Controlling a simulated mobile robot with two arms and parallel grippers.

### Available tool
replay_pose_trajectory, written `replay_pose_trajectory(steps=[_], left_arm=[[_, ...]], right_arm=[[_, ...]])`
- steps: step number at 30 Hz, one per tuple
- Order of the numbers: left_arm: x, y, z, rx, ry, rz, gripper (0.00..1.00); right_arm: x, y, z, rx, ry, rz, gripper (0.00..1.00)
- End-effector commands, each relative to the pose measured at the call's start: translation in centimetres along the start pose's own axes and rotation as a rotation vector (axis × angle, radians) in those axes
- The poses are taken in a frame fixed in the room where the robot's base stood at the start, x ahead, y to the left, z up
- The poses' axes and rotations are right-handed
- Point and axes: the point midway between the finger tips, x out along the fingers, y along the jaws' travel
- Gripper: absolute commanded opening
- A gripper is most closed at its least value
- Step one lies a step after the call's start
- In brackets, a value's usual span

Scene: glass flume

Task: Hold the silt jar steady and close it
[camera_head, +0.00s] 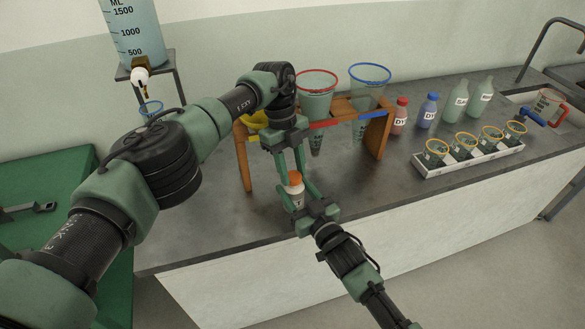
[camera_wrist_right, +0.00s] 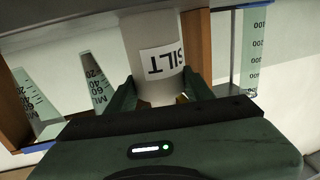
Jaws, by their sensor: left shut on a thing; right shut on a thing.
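The silt jar (camera_head: 297,199) stands upright on the dark bench in front of the wooden rack, with an orange lid (camera_head: 295,177) at its top. In the right wrist view the jar (camera_wrist_right: 148,35) shows a white label reading SILT, upside down. My left gripper (camera_head: 294,172) reaches down from above and is shut on the lid. My right gripper (camera_head: 299,193) comes from the front and is shut on the jar body. It shows in the wrist view with a finger on each side of the jar. The fingers partly hide the seam between lid and jar, so I cannot tell how tightly the lid sits.
A wooden rack (camera_head: 378,135) with several cones, red-rimmed (camera_head: 317,90) and blue-rimmed (camera_head: 369,88) among them, stands close behind. Dye bottles (camera_head: 399,116) and a white tray (camera_head: 468,160) of rimmed cups are to the right. The bench front right of the jar is clear.

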Motion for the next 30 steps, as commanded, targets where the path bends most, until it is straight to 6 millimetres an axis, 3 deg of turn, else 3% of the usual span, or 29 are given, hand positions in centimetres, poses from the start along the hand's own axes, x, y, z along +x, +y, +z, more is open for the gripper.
replay_pose_trajectory(steps=[11,12,14,15,25,30], left_arm=[[0.8,0.0,0.2,0.004,0.0,0.002,0.0],[0.8,0.0,0.2,0.004,0.0,0.002,0.4],[0.8,0.0,0.2,0.004,0.0,0.002,0.57],[0.8,0.0,0.2,0.004,0.0,0.002,0.59],[0.5,0.0,0.2,0.005,0.0,0.001,0.59],[-1.1,-0.1,-0.3,0.006,-0.002,-0.002,0.59]], right_arm=[[0.0,0.0,0.1,0.0,-0.001,0.0,0.0],[0.0,0.0,0.1,0.0,-0.001,0.0,0.0],[0.0,0.0,0.1,0.0,-0.001,0.0,0.0],[0.0,0.0,0.1,0.0,-0.001,0.0,0.0],[0.0,0.0,0.1,0.0,-0.001,0.0,0.0],[0.0,0.0,0.1,0.0,-0.001,0.0,0.0]])
